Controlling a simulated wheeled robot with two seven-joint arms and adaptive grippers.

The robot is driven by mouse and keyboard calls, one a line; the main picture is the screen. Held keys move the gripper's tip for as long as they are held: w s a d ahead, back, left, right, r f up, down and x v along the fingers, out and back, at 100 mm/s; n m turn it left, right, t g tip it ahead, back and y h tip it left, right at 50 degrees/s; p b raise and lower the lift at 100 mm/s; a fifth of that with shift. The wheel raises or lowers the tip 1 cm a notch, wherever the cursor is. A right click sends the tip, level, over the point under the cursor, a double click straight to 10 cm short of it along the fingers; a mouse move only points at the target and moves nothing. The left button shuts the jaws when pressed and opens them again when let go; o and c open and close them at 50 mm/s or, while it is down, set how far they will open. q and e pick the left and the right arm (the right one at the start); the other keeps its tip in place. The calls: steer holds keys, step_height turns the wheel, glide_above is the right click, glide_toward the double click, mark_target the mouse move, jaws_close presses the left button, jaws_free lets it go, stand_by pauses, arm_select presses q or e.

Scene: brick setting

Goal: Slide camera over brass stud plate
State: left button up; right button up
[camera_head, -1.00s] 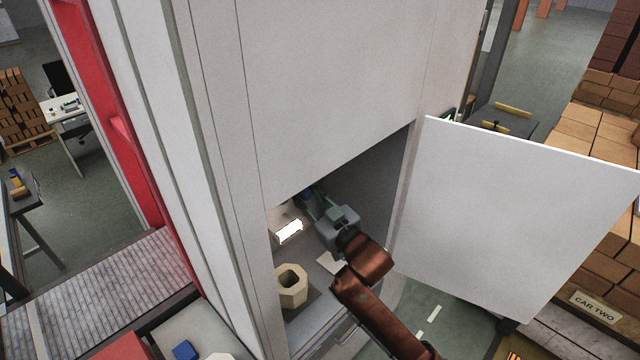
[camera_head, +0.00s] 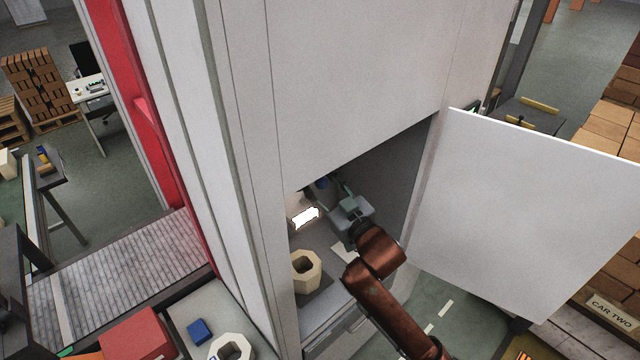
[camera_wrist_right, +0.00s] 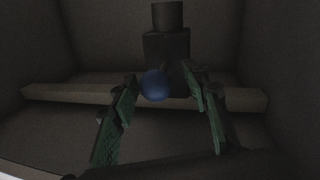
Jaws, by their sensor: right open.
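In the right wrist view a dark block with a cylinder on top, apparently the camera (camera_wrist_right: 167,48), stands at a pale horizontal rail (camera_wrist_right: 60,94). A blue ball knob (camera_wrist_right: 155,85) shows in front of its lower part. My right gripper (camera_wrist_right: 162,90) is open, with its green-padded fingers on either side of the knob and visible gaps. In the head view my right gripper (camera_head: 328,188) reaches inside the cabinet (camera_head: 360,70), where the knob is a small blue spot (camera_head: 322,182). I cannot make out the brass stud plate. My left gripper is out of view.
The cabinet door (camera_head: 530,220) stands open to the right. Inside are a bright lit panel (camera_head: 306,217) and a cream hollow block (camera_head: 308,283). The side walls and top edge bound the opening closely. A blue block (camera_head: 200,331) lies outside at lower left.

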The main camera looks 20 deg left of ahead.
steer(key=shift+d, duration=0.15)
steer(key=v, duration=1.1)
steer(key=shift+s+d, duration=0.25)
steer(key=shift+s, duration=0.05)
steer(key=shift+f, duration=0.1)
